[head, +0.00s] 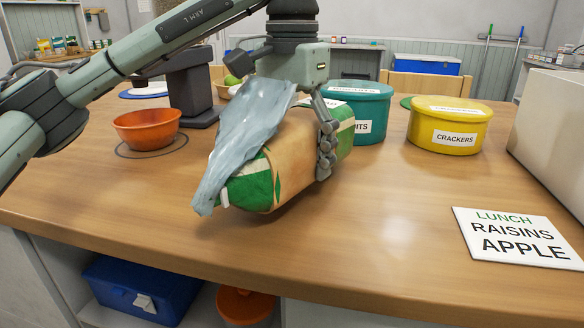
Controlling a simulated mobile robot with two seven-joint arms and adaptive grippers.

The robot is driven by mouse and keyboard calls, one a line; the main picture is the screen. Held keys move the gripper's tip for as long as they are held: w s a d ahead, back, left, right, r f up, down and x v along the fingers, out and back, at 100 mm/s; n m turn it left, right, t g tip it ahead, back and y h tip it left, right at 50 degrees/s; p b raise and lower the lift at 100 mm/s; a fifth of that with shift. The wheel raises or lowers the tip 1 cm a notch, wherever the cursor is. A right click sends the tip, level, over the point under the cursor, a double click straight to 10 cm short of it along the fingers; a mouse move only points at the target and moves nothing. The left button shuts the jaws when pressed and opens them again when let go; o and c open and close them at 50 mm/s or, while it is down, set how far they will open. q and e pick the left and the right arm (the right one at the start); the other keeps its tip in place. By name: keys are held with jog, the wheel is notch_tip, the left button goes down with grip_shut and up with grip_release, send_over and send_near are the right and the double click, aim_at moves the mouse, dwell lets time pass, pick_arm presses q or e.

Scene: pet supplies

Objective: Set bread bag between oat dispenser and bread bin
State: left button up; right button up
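The bread bag (290,155) is a tan loaf-shaped bag with green and white ends and a loose grey-blue film over its left part. It lies on its side, slanted, at the middle of the table; I cannot tell whether it touches the top. My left gripper (325,150) comes down over it, fingers closed against its right side; the opposite finger is hidden behind the bag and film. No label names the oat dispenser; a dark upright device (190,85) stands behind left. A large pale box (552,130) at the right edge may be the bread bin. My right gripper is not in view.
An orange bowl (146,129) stands left of the bag. A teal tub (360,105) is close behind it, and a yellow crackers tub (449,125) is to the right. A lunch card (518,236) lies front right. The table between bag and card is clear.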

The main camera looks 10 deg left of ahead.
pick_arm(q)
jog(key=shift+f, duration=0.95)
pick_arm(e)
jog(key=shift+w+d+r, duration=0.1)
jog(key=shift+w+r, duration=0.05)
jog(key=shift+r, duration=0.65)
pick_arm(q)
jog(key=shift+f, duration=0.1)
jog(key=o, duration=1.2)
jog(key=shift+f, duration=0.1)
jog(key=o, duration=0.5)
jog(key=shift+c, duration=0.2)
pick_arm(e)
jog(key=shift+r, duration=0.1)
